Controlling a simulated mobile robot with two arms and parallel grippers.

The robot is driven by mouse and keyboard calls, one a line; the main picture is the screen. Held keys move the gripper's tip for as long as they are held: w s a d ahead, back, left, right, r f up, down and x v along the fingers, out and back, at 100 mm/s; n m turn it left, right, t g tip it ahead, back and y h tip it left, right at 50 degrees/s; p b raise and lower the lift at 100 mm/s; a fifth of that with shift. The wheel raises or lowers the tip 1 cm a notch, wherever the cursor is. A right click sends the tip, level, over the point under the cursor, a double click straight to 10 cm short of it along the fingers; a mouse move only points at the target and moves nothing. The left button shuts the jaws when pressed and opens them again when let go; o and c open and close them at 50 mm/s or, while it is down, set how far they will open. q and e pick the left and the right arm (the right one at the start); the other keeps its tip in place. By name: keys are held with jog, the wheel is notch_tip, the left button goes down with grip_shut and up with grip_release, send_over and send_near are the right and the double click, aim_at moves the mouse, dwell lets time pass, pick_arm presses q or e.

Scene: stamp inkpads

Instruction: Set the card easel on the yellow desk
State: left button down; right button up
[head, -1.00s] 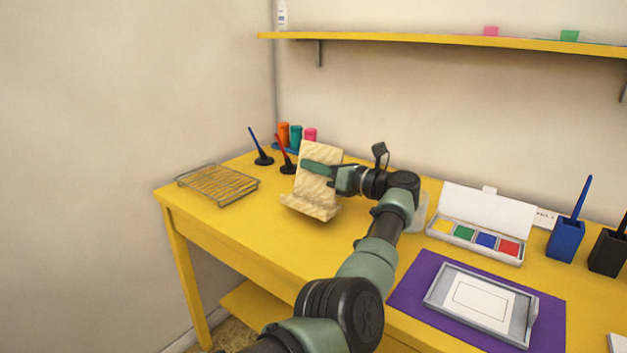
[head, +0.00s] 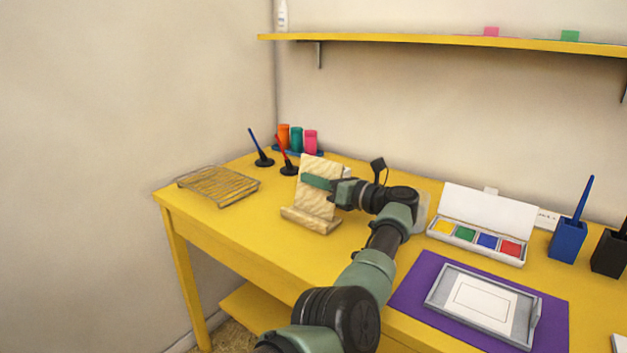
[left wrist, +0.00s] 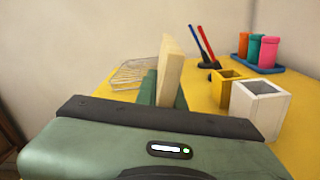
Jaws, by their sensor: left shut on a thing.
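The card easel (head: 318,203) is a pale wood-grained stand with a leaning back panel and a front ledge. In the head view it is upright at the left part of the yellow desk (head: 258,237), its base at the desk top and seemingly touching it. My left gripper (head: 317,182) is shut on the easel's back panel, with a green finger across its front. In the left wrist view the easel's panel (left wrist: 168,70) shows edge-on between the fingers (left wrist: 165,92). My right gripper is not in view.
A wire rack (head: 218,185) lies left of the easel. Two pens in black stands (head: 264,159) and colored cups (head: 297,140) are behind it. A yellow cup (left wrist: 226,88) and white cup (left wrist: 258,108) stand close by the gripper. An ink pad box (head: 478,240) is to the right.

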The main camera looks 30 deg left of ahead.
pick_arm(q)
jog(key=c, duration=1.5)
grip_release()
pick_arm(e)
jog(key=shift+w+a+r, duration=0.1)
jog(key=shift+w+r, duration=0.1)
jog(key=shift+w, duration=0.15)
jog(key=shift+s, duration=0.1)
pick_arm(q)
jog(key=shift+d, duration=0.55)
jog(key=d, duration=0.5)
jog(key=shift+s+d, duration=0.25)
jog(key=shift+d, duration=0.05)
jog(key=shift+s+d+r, duration=0.1)
jog(key=shift+d, duration=0.35)
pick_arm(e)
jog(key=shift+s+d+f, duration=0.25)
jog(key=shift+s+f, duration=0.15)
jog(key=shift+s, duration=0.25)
pick_arm(q)
jog(key=shift+a+r, duration=0.1)
